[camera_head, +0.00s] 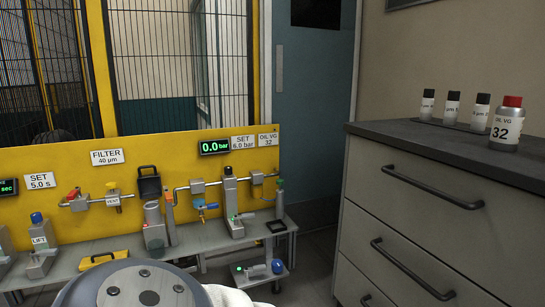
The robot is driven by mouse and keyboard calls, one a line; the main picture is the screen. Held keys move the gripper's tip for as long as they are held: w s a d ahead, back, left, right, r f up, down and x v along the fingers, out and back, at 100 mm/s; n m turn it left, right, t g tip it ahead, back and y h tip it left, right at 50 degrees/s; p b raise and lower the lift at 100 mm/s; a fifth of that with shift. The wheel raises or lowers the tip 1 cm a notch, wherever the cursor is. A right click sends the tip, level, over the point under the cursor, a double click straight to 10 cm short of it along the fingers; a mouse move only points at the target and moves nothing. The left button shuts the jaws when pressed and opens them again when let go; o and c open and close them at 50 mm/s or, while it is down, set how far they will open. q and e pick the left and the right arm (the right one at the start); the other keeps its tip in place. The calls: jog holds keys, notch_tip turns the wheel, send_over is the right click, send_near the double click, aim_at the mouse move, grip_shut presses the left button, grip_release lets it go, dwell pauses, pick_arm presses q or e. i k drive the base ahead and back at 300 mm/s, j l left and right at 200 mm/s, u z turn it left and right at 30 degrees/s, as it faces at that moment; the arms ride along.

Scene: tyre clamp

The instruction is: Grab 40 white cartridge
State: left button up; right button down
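Three small cylinders with dark tops and pale labels stand upright in a row on the dark countertop at the right: a left one (428,104), a middle one (452,108) and a right one (481,112). Their labels end in what looks like "µm", but the numbers are too small to read, so I cannot tell which is the 40 cartridge. A sign reading "FILTER 40 µm" (107,157) is on the yellow panel at the left. Neither of my grippers is in view.
A red-capped bottle labelled "OIL VG 32" (507,124) stands right of the cylinders on the grey drawer cabinet (420,218). A bench (205,238) with pipes, valves and fittings runs along the yellow panel (60,165). Floor shows between bench and cabinet.

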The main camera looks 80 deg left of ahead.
aim_at(427, 106)
jog(key=u, duration=3.45)
jog(key=i+z, duration=0.3)
jog(key=z, duration=0.15)
jog(key=i+z, duration=0.3)
jog(key=z, duration=0.15)
jog(key=i+j+z, duration=0.15)
jog(key=i+z, duration=0.15)
jog(key=z, duration=0.15)
jog(key=i+j+z, duration=0.25)
jog(key=z, duration=0.2)
jog(key=i+j+z, duration=0.2)
jog(key=j+z, duration=0.25)
jog(key=i+j+z, duration=0.15)
jog(key=z, duration=0.3)
jog(key=j+z, duration=0.5)
jog(key=i+j, duration=0.05)
